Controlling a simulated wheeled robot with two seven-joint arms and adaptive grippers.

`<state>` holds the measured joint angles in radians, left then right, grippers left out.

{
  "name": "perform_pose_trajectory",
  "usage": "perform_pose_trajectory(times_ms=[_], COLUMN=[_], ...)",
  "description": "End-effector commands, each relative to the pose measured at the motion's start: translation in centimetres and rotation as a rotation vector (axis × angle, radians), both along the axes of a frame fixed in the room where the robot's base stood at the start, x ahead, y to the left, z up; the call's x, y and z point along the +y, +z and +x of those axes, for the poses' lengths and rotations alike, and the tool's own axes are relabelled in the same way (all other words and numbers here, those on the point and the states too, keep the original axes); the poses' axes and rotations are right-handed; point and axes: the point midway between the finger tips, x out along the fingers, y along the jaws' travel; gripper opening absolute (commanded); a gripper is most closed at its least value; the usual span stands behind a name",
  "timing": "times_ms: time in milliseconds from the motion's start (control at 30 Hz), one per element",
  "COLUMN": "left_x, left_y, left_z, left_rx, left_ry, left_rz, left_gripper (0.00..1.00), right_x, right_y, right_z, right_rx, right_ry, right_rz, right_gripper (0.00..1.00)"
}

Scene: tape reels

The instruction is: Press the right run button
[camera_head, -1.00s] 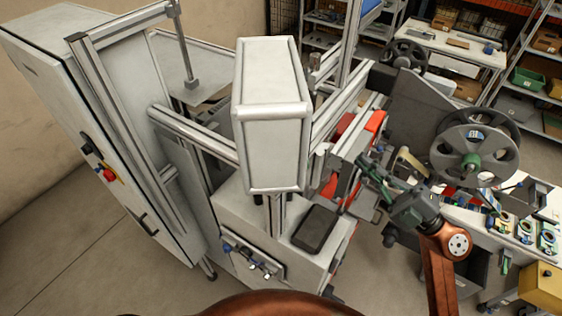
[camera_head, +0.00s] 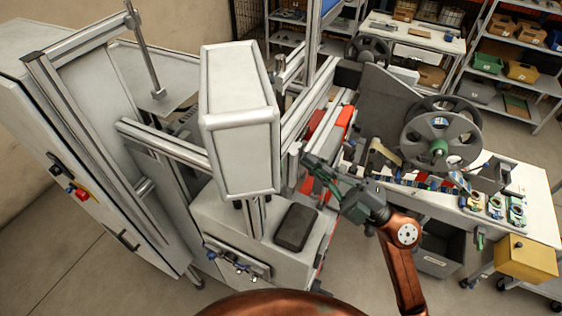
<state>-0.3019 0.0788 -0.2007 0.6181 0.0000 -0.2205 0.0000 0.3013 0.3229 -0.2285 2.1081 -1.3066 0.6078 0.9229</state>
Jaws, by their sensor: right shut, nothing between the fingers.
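My right gripper (camera_head: 310,162) comes in from the lower right on a copper-coloured arm. Its fingers are shut with nothing between them and point up and left, in front of the red parts (camera_head: 343,117) of the machine. I cannot make out the right run button with certainty. A small control panel (camera_head: 236,262) with several knobs sits low on the machine's front, left of and below my right gripper. My left gripper is not in view.
A white box-shaped housing (camera_head: 238,120) stands left of the gripper, above a dark pad (camera_head: 295,227). A grey reel (camera_head: 440,138) and a worktable (camera_head: 535,190) are to the right. A cabinet (camera_head: 75,150) with a red knob stands left. Floor shows at lower right.

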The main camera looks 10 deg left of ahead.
Motion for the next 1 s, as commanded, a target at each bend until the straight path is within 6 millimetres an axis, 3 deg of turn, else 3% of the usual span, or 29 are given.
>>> perform_pose_trajectory(times_ms=[300,1000], left_x=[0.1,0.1], left_y=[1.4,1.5], left_z=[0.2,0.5], left_rx=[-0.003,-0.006], left_ry=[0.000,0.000], left_rz=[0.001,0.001], left_gripper=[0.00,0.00], right_x=[2.4,2.6], right_y=[0.1,0.0], right_z=[-0.9,-0.9], right_rx=[0.000,-0.001], right_ry=[0.000,0.000], right_rz=[0.001,0.000], right_gripper=[0.00,0.00])
